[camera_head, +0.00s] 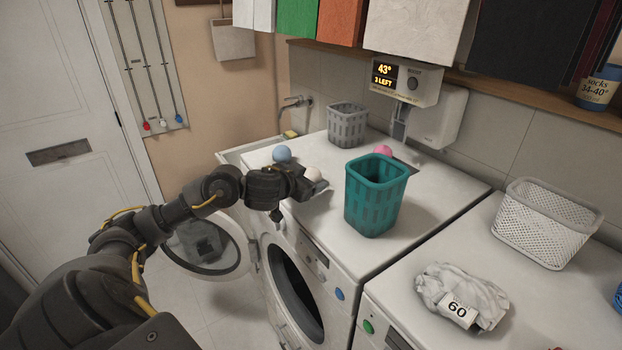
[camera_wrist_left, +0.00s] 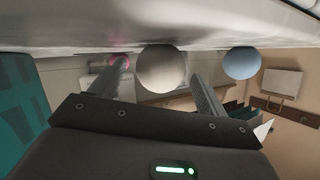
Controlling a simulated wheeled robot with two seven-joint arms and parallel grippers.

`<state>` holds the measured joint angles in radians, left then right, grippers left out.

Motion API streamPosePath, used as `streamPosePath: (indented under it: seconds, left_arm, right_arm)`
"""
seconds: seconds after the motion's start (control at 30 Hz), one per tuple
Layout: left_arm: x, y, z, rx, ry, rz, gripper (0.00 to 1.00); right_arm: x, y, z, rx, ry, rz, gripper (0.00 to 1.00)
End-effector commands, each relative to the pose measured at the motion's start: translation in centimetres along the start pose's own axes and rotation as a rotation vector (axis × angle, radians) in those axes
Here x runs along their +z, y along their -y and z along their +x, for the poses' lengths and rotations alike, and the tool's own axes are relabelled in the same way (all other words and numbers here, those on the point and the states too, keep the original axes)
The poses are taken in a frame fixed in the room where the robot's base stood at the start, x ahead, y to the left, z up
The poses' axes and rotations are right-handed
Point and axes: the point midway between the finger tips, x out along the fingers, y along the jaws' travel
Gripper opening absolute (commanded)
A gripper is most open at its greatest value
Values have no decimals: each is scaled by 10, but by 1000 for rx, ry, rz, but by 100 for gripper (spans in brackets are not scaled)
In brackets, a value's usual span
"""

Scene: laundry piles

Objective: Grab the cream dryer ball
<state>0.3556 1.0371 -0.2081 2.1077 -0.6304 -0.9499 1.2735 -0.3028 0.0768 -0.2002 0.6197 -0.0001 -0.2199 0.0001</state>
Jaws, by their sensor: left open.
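The cream dryer ball (camera_head: 312,173) sits on top of the left washing machine, near its front left. My left gripper (camera_head: 317,185) is low over that top, right at the ball, and partly overlaps it in the head view. In the left wrist view the cream ball (camera_wrist_left: 161,67) shows between the two spread fingers, toward their tips. The fingers are open, and I cannot tell whether either touches it. My right gripper is in neither view.
A blue ball (camera_head: 282,154) lies behind and left of the cream one. A teal basket (camera_head: 374,205) stands close on the right, with a pink ball (camera_head: 383,150) behind it. A grey basket (camera_head: 347,125) stands at the back. A crumpled white cloth (camera_head: 462,292) lies on the right machine.

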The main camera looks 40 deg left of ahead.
Motion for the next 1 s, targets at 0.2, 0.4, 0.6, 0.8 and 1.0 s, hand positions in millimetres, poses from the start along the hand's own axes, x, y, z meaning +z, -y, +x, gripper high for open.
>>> streamPosePath:
  seconds: [0.2,0.4,0.6,0.8,1.0]
  left_arm:
    - [0,0,0,0,0,0,63]
    - [0,0,0,0,0,0,37]
    - [0,0,0,0,0,0,28]
    - [-12,3,-5,0,-2,0,28]
    - [-50,13,-21,0,-6,1,28]
  right_arm:
    - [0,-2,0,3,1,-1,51]
    - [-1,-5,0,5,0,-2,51]
    - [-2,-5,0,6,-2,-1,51]
    - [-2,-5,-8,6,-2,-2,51]
    - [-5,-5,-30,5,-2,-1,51]
